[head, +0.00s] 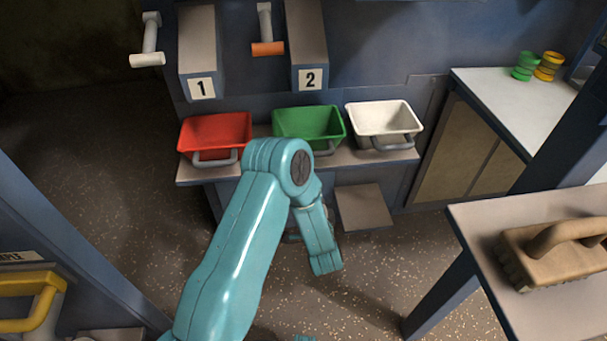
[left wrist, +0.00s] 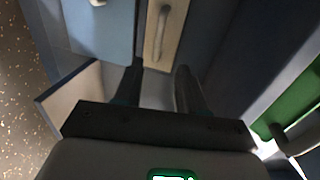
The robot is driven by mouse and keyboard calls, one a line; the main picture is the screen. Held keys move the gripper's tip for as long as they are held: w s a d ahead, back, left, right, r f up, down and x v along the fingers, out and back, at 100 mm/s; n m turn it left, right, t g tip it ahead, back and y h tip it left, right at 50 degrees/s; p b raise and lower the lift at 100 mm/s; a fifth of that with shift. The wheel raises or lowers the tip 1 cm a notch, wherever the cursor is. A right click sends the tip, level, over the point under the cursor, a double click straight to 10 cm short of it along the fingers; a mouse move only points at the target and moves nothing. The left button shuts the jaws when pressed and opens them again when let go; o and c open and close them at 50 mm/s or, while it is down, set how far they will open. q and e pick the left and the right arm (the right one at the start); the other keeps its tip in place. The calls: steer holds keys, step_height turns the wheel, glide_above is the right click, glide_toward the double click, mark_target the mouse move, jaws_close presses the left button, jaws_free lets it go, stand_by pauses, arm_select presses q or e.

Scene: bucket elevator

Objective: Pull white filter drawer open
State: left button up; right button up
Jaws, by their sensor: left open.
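In the left wrist view, a narrow whitish drawer front (left wrist: 178,22) with a long pale handle (left wrist: 161,32) is at the top centre, beside a blue front. I take it for the white filter drawer; it appears closed. My left gripper (left wrist: 159,68) is open and empty, its two dark fingers pointing toward the handle and apart from it. In the head view my left arm reaches below the bucket shelf, and its fingers and the drawer are hidden.
Red (head: 214,132), green (head: 309,124) and white (head: 384,121) buckets stand on a shelf (head: 262,131). A flat plate (head: 364,207) juts out below it. A brush (head: 560,247) lies on a table at the right. A yellow handle (head: 40,310) is lower left.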

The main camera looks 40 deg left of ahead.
arm_select(q)
steer(key=b+x, duration=0.4)
steer(key=x, duration=1.1)
steer(key=shift+f, duration=0.1)
steer(key=shift+w+a+b, duration=0.2)
steer(key=shift+a+b, duration=0.05)
steer(key=shift+b, duration=0.05)
jaws_close()
